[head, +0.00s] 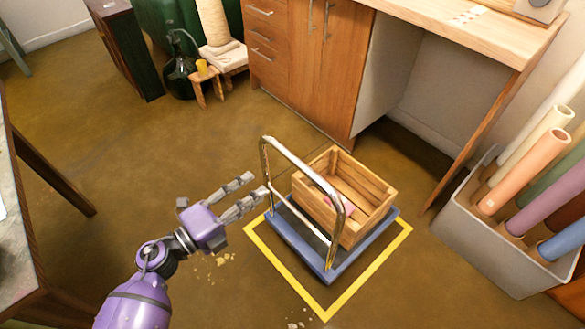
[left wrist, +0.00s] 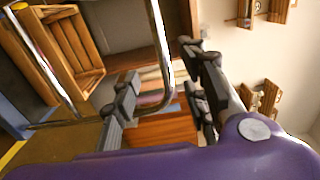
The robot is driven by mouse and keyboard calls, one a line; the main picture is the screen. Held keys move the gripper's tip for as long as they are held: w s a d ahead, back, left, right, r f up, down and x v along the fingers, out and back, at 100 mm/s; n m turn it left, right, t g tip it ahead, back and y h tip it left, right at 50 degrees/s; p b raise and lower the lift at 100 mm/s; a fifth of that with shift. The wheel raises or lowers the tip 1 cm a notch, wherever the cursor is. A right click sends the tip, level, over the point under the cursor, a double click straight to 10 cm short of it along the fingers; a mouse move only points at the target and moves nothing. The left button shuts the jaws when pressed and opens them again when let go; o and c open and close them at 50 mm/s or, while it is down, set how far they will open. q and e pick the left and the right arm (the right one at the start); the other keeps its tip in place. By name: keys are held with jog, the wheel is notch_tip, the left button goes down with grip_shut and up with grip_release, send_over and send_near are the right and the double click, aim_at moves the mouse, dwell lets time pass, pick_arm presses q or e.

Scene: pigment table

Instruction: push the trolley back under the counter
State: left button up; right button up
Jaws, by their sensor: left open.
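The trolley has a blue platform (head: 348,259) and a bent chrome handle (head: 304,168). It stands inside a yellow floor outline (head: 285,284), in front of the counter (head: 470,38). A wooden crate (head: 374,223) rides on it with a small pink item inside. The open bay under the counter (head: 385,85) lies behind it, right of the cabinet doors. My left gripper (head: 259,186) is open at the handle's left side. In the left wrist view the handle tube (left wrist: 154,28) shows between the spread fingers (left wrist: 160,64); whether they touch it I cannot tell. My right gripper is out of view.
A grey bin of coloured rolls (head: 478,245) stands right of the trolley. A wooden counter leg (head: 478,145) bounds the bay on the right, and the cabinet (head: 310,60) on the left. A table (head: 25,250) is at far left.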

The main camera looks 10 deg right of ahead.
aim_at(298, 164)
pick_arm(q)
jog(key=b+x, duration=0.1)
jog(key=x, duration=1.4)
jog(key=shift+w+d, duration=0.1)
jog(key=shift+d, duration=0.05)
grip_shut()
jog(key=shift+f, duration=0.1)
